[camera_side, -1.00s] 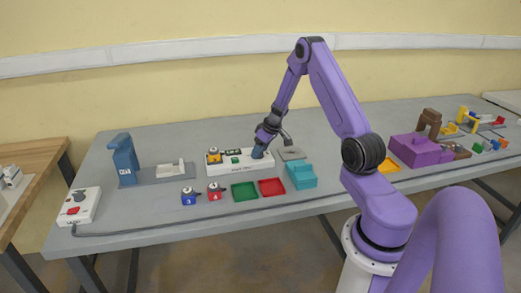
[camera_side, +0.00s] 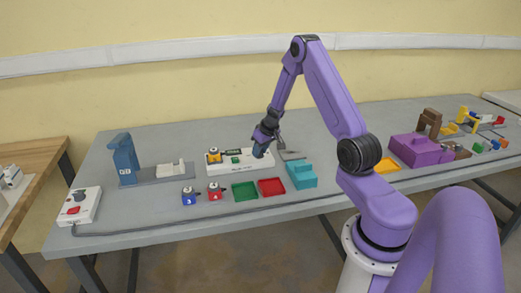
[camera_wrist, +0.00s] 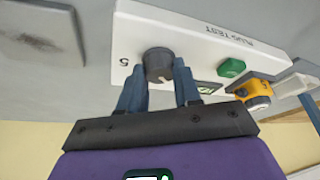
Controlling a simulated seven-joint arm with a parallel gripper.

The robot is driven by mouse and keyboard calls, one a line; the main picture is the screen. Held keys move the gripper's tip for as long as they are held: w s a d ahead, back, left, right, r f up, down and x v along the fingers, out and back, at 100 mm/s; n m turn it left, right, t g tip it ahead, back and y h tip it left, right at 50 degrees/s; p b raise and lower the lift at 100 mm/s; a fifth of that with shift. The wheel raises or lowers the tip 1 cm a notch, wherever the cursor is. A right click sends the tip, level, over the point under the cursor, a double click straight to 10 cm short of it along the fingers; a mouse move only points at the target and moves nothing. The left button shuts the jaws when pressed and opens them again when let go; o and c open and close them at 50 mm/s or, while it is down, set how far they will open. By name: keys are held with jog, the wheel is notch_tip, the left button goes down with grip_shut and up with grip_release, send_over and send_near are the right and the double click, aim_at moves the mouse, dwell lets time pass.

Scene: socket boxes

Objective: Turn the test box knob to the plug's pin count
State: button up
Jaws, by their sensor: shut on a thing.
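The white test box (camera_side: 225,170), lettered PLUG TEST in the wrist view (camera_wrist: 205,45), lies on the grey table. Its round dark grey knob (camera_wrist: 158,62) sits between the blue fingers of my gripper (camera_wrist: 160,80). My gripper (camera_side: 260,153) is shut on the knob at the right end of the box. A digit 5 shows beside the knob; the pointer setting is not clear. A yellow plug (camera_side: 214,155) sits at the box's left end and also shows in the wrist view (camera_wrist: 255,92). A green button (camera_wrist: 231,68) lies between plug and knob. I cannot count the plug's pins.
A blue plug (camera_side: 189,199) and a red plug (camera_side: 215,194) stand in front of the box. A blue press (camera_side: 123,160) stands at left.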

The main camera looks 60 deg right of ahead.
jog(key=shift+m+h, duration=0.6)
jog(key=shift+m, duration=0.9)
jog(key=o, duration=1.1)
jog(key=shift+c, duration=0.2)
jog(key=v, duration=1.7)
jog(key=shift+w+r, duration=0.2)
jog(key=shift+r, duration=0.1)
